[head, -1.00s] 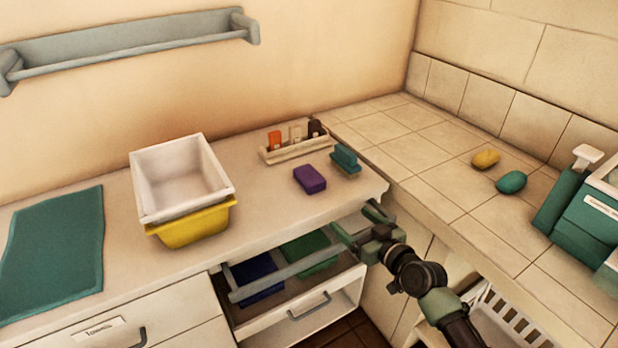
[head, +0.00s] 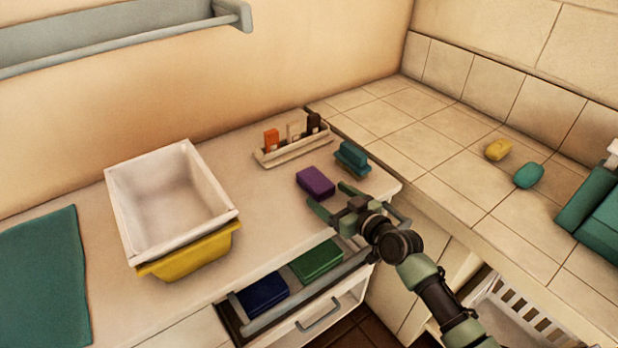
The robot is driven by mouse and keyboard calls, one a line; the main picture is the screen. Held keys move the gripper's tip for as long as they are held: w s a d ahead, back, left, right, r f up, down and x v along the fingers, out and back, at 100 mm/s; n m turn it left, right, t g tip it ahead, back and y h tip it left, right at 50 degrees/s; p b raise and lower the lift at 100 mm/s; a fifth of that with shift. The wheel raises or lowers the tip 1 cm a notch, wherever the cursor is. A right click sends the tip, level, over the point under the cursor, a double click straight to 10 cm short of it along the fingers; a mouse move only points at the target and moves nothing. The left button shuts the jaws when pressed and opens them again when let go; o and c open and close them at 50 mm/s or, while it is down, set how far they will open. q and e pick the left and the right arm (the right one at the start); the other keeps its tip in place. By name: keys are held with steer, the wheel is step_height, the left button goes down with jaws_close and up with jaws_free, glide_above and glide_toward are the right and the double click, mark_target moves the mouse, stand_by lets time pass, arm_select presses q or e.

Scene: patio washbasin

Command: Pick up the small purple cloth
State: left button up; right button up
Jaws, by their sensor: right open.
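The small purple cloth (head: 316,182) is a folded block lying flat on the counter, left of the teal soap dish. My right gripper (head: 331,198) is open and empty. Its two fingers point towards the cloth from the front right, close to its near side. I cannot tell whether a finger touches it. My left gripper is not in view.
A teal block on a dish (head: 352,157) and a tray of small bottles (head: 292,150) stand behind the cloth. A white basin (head: 128,222) sits in a yellow one at left. Below, an open drawer (head: 330,312) holds blue and green cloths.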

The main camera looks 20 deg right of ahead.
mark_target(315, 182)
steer(key=shift+x, duration=0.85)
steer(key=x, duration=0.2)
steer(key=r+x, duration=0.1)
steer(key=x, duration=0.1)
steer(key=shift+w+d+f, duration=0.1)
steer(key=shift+w, duration=0.25)
steer(key=shift+w+f, duration=0.15)
steer(key=shift+w, duration=0.4)
steer(key=c, duration=1.4)
arm_select(q)
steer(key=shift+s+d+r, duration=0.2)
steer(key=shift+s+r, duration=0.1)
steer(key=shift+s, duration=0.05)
steer(key=shift+p, duration=0.3)
